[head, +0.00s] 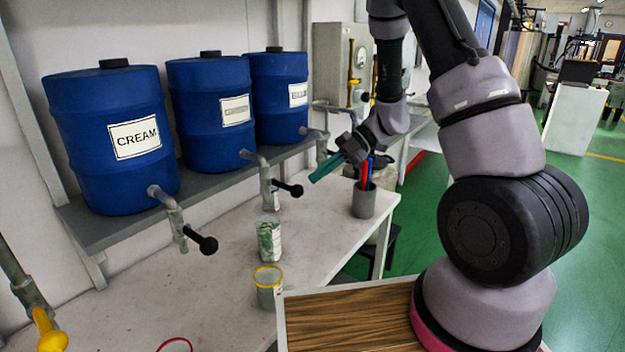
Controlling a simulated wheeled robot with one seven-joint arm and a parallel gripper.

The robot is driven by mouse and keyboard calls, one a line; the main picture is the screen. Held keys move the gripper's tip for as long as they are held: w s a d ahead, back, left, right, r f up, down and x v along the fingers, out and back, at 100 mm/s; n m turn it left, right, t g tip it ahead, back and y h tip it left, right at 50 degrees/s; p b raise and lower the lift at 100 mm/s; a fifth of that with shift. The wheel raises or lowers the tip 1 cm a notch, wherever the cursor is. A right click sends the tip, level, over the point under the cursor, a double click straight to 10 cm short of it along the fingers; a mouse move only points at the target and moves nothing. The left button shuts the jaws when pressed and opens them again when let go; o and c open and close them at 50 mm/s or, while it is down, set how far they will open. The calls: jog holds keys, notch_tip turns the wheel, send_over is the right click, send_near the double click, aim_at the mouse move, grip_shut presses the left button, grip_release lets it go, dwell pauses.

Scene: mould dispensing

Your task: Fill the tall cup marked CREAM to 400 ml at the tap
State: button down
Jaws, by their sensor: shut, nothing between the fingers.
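The blue barrel labelled CREAM (110,175) stands on the shelf at the left. Its grey tap (174,215) sticks out over the table and has a black ball handle (208,245). A tall clear cup with green and white markings (269,241) stands on the table, right of this tap and below the middle barrel's tap; I cannot read its marking. A shorter cup with a yellow rim (268,285) stands in front of it. My gripper (328,166) is shut and empty, above the table behind and right of the tall cup. Teal parts show at its tip.
Two more blue barrels (205,145) (278,110) stand on the shelf with their own taps. A grey holder (364,203) with red and blue items stands close below my gripper. A wooden-topped surface (345,318) is at the front. The white table's (215,290) left middle is mostly clear.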

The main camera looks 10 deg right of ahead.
jog(key=shift+x, duration=1.15)
jog(key=shift+f, duration=0.1)
notch_tip(320, 180, down, 4)
jog(key=shift+f+n+t+y, duration=0.25)
jog(key=shift+n+t+y, duration=0.4)
jog(key=shift+y, duration=0.35)
jog(key=shift+s+r, duration=0.1)
jog(key=shift+r, duration=0.05)
dwell(0.4)
jog(key=shift+r, duration=0.7)
jog(key=v, duration=1.4)
